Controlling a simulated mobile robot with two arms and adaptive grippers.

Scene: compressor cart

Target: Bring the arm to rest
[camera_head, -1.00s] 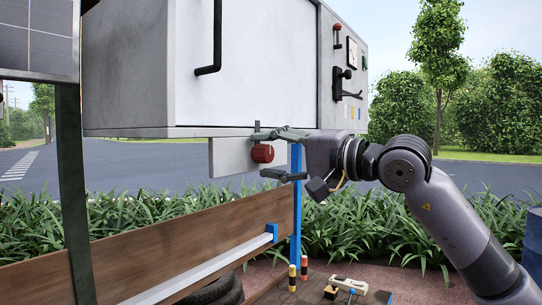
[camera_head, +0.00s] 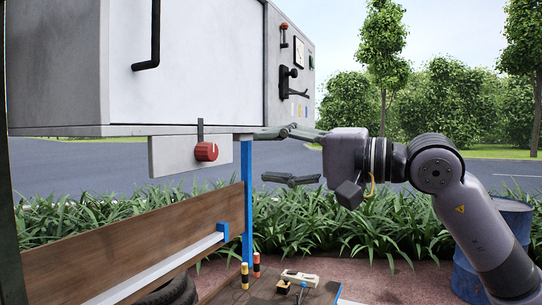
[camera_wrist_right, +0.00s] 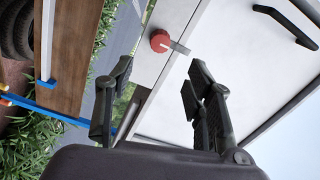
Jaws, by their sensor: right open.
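My right gripper (camera_head: 291,157) is open and empty. It points left, just beyond the lower right edge of the grey compressor cabinet (camera_head: 60,68). A red knob (camera_head: 206,151) sits on a pale plate (camera_head: 172,157) under the cabinet, to the left of my fingertips and apart from them. In the right wrist view my two fingers (camera_wrist_right: 155,105) are spread wide, with the red knob (camera_wrist_right: 160,40) beyond them and nothing between the pads. My left gripper is in neither view.
A control panel (camera_head: 291,75) with a gauge, a red-topped lever and a black handle is on the cabinet's right side. A wooden board (camera_head: 130,250) and a blue post (camera_head: 247,200) stand below. Small tools (camera_head: 299,277) lie on a low surface. A blue barrel (camera_head: 512,222) stands at right.

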